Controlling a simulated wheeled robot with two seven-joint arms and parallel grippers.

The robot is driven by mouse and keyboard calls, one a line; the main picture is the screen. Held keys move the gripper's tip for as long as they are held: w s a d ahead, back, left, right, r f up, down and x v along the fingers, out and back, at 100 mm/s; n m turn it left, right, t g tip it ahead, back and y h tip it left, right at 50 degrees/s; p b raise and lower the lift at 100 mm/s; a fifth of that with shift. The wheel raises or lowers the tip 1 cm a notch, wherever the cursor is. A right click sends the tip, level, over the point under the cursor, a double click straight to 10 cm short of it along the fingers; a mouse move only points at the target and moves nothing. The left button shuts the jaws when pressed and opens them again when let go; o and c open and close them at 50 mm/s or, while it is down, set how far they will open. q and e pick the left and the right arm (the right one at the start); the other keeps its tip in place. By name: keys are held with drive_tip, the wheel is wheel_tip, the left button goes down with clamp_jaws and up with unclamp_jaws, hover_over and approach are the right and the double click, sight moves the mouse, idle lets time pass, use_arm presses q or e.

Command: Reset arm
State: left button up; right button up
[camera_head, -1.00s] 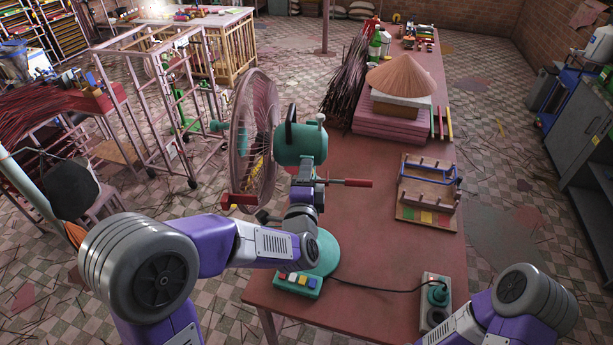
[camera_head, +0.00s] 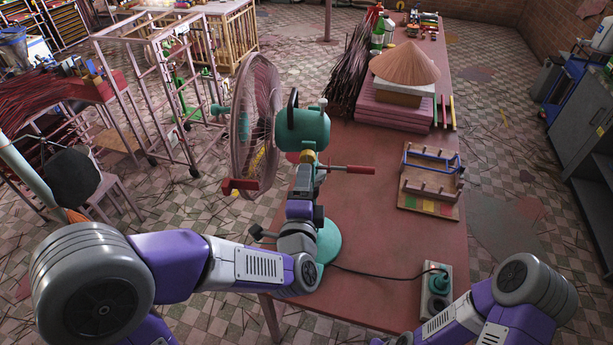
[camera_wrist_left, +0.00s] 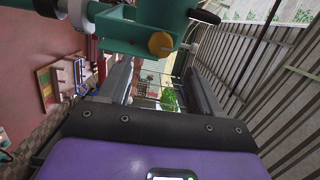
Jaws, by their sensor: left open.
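A fan with a round wire cage and a green motor housing (camera_head: 302,130) stands on the table, its green base (camera_head: 328,240) partly hidden by my left arm. A yellow knob shows below the housing, also in the left wrist view (camera_wrist_left: 160,43). My left gripper (camera_head: 303,182) is just below that knob, pointing up at the fan's neck. In the left wrist view its two fingers (camera_wrist_left: 160,90) are spread, with nothing held between them. Whether a finger touches the fan is unclear. My right arm shows at the lower right; its gripper is out of view.
Red-tipped bars (camera_head: 350,169) stick out on both sides of the fan's neck. A wooden rack (camera_head: 432,183), a conical hat (camera_head: 405,63) on a pink stack and a socket block (camera_head: 436,290) with a green plug are on the red table (camera_head: 375,225). Metal frames stand left.

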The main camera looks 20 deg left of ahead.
use_arm(q)
drive_tip(key=shift+f, duration=0.1)
idle(0.4)
wheel_tip(320, 180, down, 24)
drive_tip(key=d+n+g+h, duration=0.2)
drive_tip(key=n+g+h, duration=0.2)
drive_tip(key=n+g, duration=0.25)
drive_tip(key=s+d+f+n+g+h, duration=0.25)
drive_tip(key=s+f+n+g, duration=0.9)
drive_tip(key=s+f, duration=0.85)
wheel_tip(320, 180, down, 18)
drive_tip(key=b, duration=1.8)
drive_tip(key=shift+w+a+t, duration=0.25)
drive_tip(key=shift+w+t, duration=0.1)
drive_tip(key=shift+t, duration=0.05)
drive_tip(key=shift+h, duration=0.25)
